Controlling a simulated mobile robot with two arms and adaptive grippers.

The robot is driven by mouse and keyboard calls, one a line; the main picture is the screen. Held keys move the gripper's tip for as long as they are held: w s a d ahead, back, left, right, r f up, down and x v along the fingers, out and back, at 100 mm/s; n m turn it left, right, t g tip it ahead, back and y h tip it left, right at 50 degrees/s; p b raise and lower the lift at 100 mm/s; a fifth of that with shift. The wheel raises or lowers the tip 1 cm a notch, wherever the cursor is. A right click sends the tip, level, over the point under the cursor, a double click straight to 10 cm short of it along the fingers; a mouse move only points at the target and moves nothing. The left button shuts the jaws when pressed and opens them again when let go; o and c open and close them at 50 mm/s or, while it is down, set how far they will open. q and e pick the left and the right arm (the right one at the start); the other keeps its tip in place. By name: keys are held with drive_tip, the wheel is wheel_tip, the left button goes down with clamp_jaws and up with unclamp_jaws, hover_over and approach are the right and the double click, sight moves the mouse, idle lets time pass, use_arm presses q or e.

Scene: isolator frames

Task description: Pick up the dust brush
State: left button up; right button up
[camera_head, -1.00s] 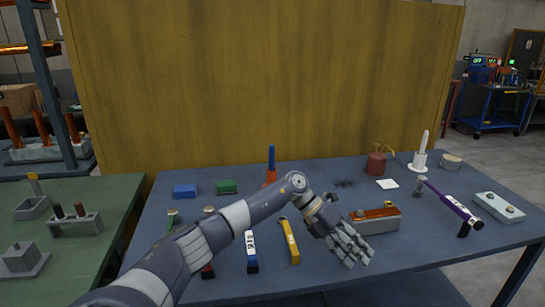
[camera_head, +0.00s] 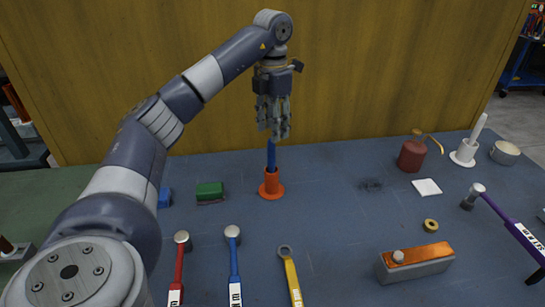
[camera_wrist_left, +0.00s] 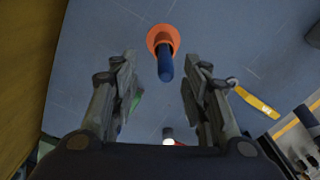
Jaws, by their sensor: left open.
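A blue handle (camera_head: 271,154) stands upright in an orange round-based holder (camera_head: 270,190) on the blue table; it looks like the dust brush, its lower end hidden in the holder. My left gripper (camera_head: 274,134) points down directly above the handle, open and empty. In the left wrist view, the blue handle (camera_wrist_left: 165,66) and the orange holder (camera_wrist_left: 162,36) appear in line with the gap between the open fingers (camera_wrist_left: 158,62). The fingers do not appear to touch the handle. My right gripper is not in view.
A green block (camera_head: 209,190) lies left of the holder. Red (camera_head: 179,270) and blue (camera_head: 234,270) hammers and a yellow wrench (camera_head: 289,272) lie in front. A grey block with an orange top (camera_head: 414,262) sits at right. A yellow panel (camera_head: 380,70) stands behind the table.

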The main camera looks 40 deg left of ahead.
sight(271, 159)
use_arm(q)
drive_tip(key=f, duration=0.3)
drive_tip(key=s+f, duration=0.1)
drive_tip(key=f, duration=0.2)
drive_tip(key=f+p, duration=0.1)
drive_tip(key=f, duration=0.3)
drive_tip(key=shift+s+d, duration=0.15)
drive_tip(key=shift+d, duration=0.15)
drive_tip(key=shift+f, duration=0.25)
clamp_jaws()
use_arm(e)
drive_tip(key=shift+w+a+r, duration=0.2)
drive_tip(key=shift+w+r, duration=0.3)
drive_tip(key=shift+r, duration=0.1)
